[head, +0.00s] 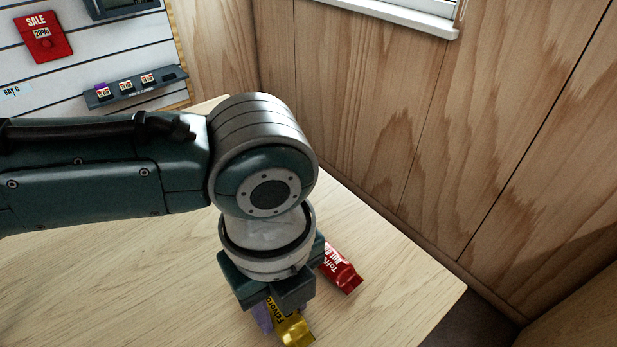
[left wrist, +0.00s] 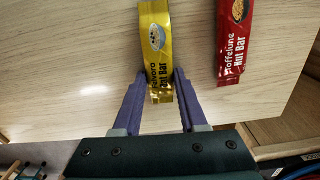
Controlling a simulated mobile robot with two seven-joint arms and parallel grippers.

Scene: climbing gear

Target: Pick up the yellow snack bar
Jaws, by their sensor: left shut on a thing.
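The yellow snack bar (head: 292,329) shows below my left gripper in the head view, partly hidden by it. In the left wrist view the yellow snack bar (left wrist: 156,45) runs up from between the two purple fingers. My left gripper (left wrist: 161,88) is shut on the bar near its lower end, one finger on each side. In the head view my left gripper (head: 272,318) points down over the table, and most of its fingers are hidden. I cannot tell whether the bar touches the table. My right gripper is not in view.
A red nut bar (head: 341,268) lies on the wooden table (head: 400,285) to the right of my left gripper, and also shows in the left wrist view (left wrist: 233,40). The wood-panelled wall (head: 370,130) stands beyond the table's edge. The tabletop at the left is clear.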

